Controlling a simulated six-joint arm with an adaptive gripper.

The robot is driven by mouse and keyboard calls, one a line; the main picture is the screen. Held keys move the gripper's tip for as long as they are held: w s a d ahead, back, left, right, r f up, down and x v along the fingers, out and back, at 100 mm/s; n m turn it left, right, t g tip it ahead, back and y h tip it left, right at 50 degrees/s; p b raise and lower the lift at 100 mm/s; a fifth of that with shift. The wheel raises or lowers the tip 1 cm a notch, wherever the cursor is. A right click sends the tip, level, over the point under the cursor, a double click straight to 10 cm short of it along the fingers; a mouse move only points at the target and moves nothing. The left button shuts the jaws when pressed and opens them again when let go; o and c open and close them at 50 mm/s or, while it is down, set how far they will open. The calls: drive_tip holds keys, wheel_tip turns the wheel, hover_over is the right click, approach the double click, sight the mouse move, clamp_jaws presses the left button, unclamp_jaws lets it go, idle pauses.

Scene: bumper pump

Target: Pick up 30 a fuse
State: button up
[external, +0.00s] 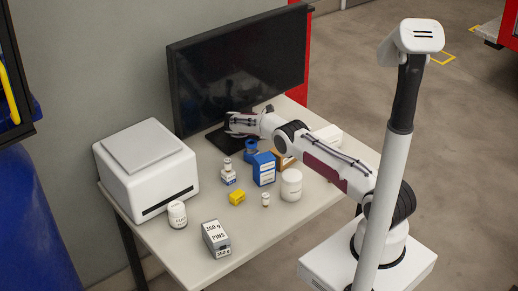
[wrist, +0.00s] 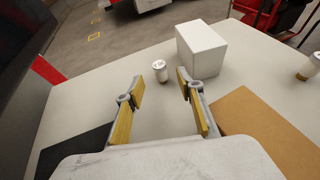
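A small yellow block (external: 237,197) lies on the table, left of centre in the external view, and may be the fuse; I cannot tell. My gripper (external: 232,122) is raised in front of the black monitor, well apart from the yellow block. In the wrist view my gripper (wrist: 158,88) is open, its two yellow-padded fingers apart with nothing between them. The yellow block is not in the wrist view.
A white printer-like box (external: 147,168) stands left, the monitor (external: 240,70) behind. The front table edge (external: 270,240) is clear.

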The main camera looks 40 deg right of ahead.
drive_tip(key=shift+d, duration=0.1)
drive_tip(key=shift+x, duration=2.4)
drive_tip(key=c, duration=1)
